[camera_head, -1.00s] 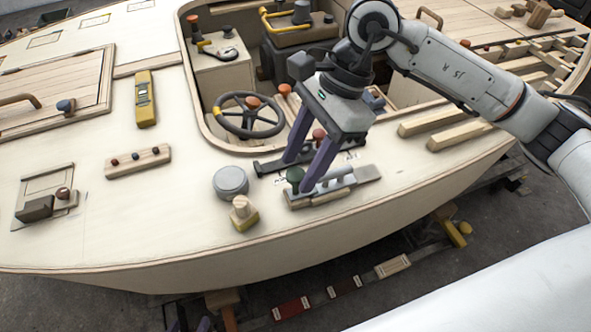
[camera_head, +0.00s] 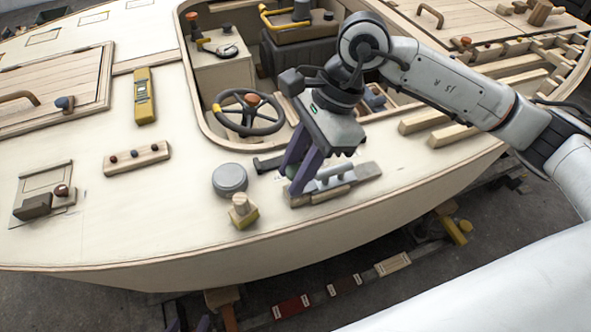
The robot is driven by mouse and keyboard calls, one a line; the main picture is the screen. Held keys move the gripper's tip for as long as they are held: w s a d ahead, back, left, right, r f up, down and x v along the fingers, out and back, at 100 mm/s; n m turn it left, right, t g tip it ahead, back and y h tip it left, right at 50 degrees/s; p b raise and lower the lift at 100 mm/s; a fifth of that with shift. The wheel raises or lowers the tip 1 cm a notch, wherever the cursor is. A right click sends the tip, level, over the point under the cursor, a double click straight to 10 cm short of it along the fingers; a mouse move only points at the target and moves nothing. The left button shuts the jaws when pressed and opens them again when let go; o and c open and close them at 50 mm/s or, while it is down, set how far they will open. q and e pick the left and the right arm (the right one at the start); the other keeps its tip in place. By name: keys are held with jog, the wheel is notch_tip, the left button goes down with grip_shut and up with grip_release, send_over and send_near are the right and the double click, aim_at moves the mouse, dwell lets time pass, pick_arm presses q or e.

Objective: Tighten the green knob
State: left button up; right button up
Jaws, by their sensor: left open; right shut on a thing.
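The green knob (camera_head: 292,172) sits at the left end of a small grey and wooden fixture (camera_head: 363,172) near the hull's front edge. It is mostly hidden between the purple fingers of my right gripper (camera_head: 289,178), which is shut on it from above and tilted. My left gripper (camera_head: 192,324) shows only as purple fingertips at the bottom edge, apart from each other, below the hull and far from the knob. The rest of it is out of view.
A round grey cap (camera_head: 230,179) and a wooden peg on a yellow base (camera_head: 242,210) stand just left of the knob. A steering wheel (camera_head: 248,114) is behind. A knobbed wooden bar (camera_head: 137,157) lies further left on open deck.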

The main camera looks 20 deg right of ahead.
jog(key=shift+f, duration=0.1)
jog(key=o, duration=1.1)
pick_arm(q)
jog(key=shift+w+d+r, duration=0.1)
jog(key=shift+w+d, duration=0.05)
jog(key=shift+d, duration=0.05)
pick_arm(e)
jog(key=v, duration=1)
jog(key=shift+r, duration=0.3)
jog(key=shift+s, duration=0.1)
